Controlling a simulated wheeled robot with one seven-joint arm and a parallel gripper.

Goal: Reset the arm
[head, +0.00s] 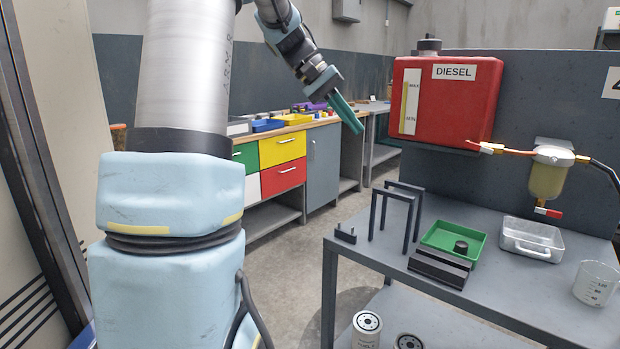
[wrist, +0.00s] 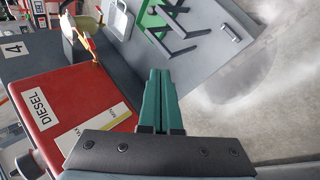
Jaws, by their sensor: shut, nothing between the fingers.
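My gripper (head: 345,114) has teal fingers and hangs in the air at the upper middle of the head view, left of the red diesel tank (head: 455,100). In the wrist view the fingers of my gripper (wrist: 160,76) lie together, shut and empty. My arm is raised and bent, with its fingers pointing down and to the right. The gripper touches nothing that I can see. The red tank also shows at the left of the wrist view (wrist: 75,105).
A grey workbench (head: 490,305) holds a black frame (head: 398,205), a green tray (head: 437,239), a metal tray (head: 532,238) and a beaker (head: 597,283). A fuel filter (head: 547,172) hangs above. Filters (head: 366,328) stand on the lower shelf. A drawer cabinet (head: 282,148) stands behind. Open floor lies between.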

